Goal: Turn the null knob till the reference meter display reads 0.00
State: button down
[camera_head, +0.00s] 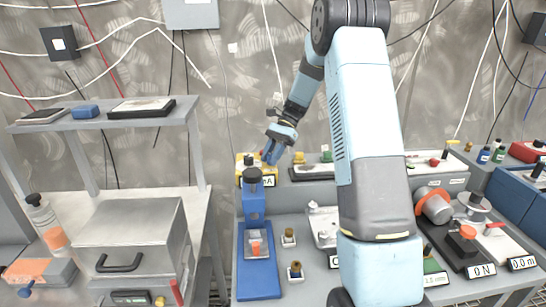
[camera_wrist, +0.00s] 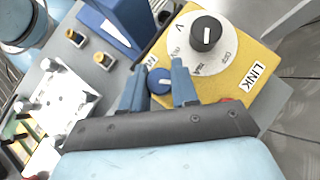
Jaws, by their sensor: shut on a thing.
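My gripper (camera_wrist: 159,70) has its two blue fingers on either side of a small round blue knob (camera_wrist: 159,81), shut on it. The knob sits at the edge of a yellow meter box (camera_wrist: 258,45). A label beside it is partly hidden by a finger; only an "N" shows. The box has a black selector dial (camera_wrist: 206,33) on a pale disc marked V, mA and OFF, and a "LINK" label (camera_wrist: 259,74). In the head view my gripper (camera_head: 271,153) is at the yellow box (camera_head: 241,163), and the knob is hidden. I cannot make out a reading on the reference meter display.
A blue stand with a dark top (camera_head: 253,203) is in front of the yellow box. Small knobbed blocks (camera_head: 289,238) stand on the grey bench beside it. Instruments reading "0 N" (camera_head: 481,270) and "0.0 m" (camera_head: 522,263) are at right. A metal box (camera_head: 130,240) is at left.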

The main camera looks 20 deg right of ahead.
jog(key=shift+s+a, duration=0.1)
jog(key=shift+a, duration=0.15)
jog(key=c, duration=1.2)
grip_release()
jog(key=o, duration=0.3)
jog(key=shift+d, duration=0.1)
jog(key=shift+o, duration=0.2)
jog(key=shift+d, duration=0.1)
jog(key=shift+w+d+r, duration=0.3)
jog(key=shift+d+r, duration=0.05)
jog(key=shift+r, duration=0.05)
jog(key=v, duration=1.2)
jog(key=shift+d, duration=0.15)
jog(key=shift+w+r, duration=0.1)
jog(key=shift+r, duration=0.1)
